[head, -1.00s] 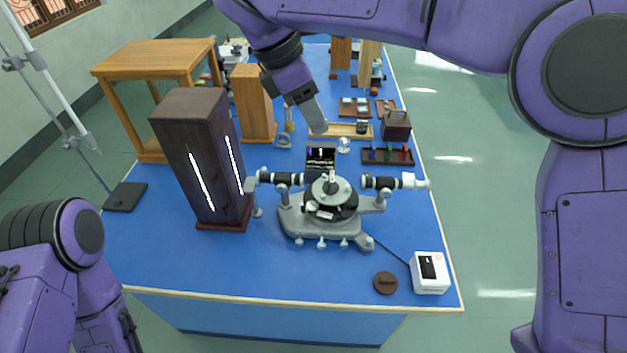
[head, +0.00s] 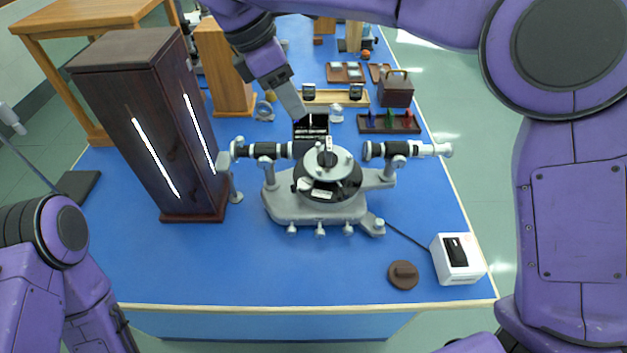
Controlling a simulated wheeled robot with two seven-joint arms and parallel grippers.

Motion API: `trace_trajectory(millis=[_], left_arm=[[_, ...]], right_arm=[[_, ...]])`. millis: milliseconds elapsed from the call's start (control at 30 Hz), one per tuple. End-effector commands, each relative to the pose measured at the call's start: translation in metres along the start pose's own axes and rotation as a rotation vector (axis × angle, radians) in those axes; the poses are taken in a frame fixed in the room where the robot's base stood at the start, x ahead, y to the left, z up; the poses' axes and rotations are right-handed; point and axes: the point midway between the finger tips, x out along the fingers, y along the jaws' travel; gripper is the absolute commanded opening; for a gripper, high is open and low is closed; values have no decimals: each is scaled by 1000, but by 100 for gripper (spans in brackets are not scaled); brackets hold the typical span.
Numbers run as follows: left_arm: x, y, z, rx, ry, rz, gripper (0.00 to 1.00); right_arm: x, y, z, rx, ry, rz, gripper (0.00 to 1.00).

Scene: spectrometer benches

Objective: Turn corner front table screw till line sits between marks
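The grey spectrometer (head: 315,205) stands on the blue bench, with a telescope tube at each side. Its round table (head: 326,163) is in the middle, with small pale screw knobs on top; a front corner screw is too small to single out. Several knobs line the base's front edge. My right gripper (head: 298,112) points down behind the spectrometer table, apart from it, above a small dark box (head: 311,128). Whether its fingers are open is unclear. No line or marks can be read. My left arm is at the lower left; its gripper is out of view.
A tall dark cabinet (head: 135,120) with two bright slits stands left of the spectrometer. A white box (head: 458,259) and brown disc (head: 403,275) lie front right. A rack with coloured pieces (head: 390,123) is behind right.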

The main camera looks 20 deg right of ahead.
Motion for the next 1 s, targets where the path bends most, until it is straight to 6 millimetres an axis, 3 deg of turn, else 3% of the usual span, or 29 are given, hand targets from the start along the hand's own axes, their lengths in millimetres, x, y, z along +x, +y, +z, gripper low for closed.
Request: trace_trajectory(millis=[33, 133, 233, 433, 800, 1000], left_arm=[[29, 3, 12, 0, 0, 0, 50], [54, 5, 22, 0, 0, 0, 50], [68, 6, 28, 0, 0, 0, 50], [69, 6, 28, 0, 0, 0, 50], [68, 6, 28, 0, 0, 0, 50], [68, 6, 28, 0, 0, 0, 50]], right_arm=[[29, 0, -12, 0, 0, 0, 40], [55, 0, -22, 1, 0, 0, 40], [68, 0, -27, 2, 0, 0, 40], [85, 0, -26, 1, -1, -2, 40], [159, -1, -25, 3, 0, -3, 40], [172, 0, -25, 4, 0, -1, 40]])
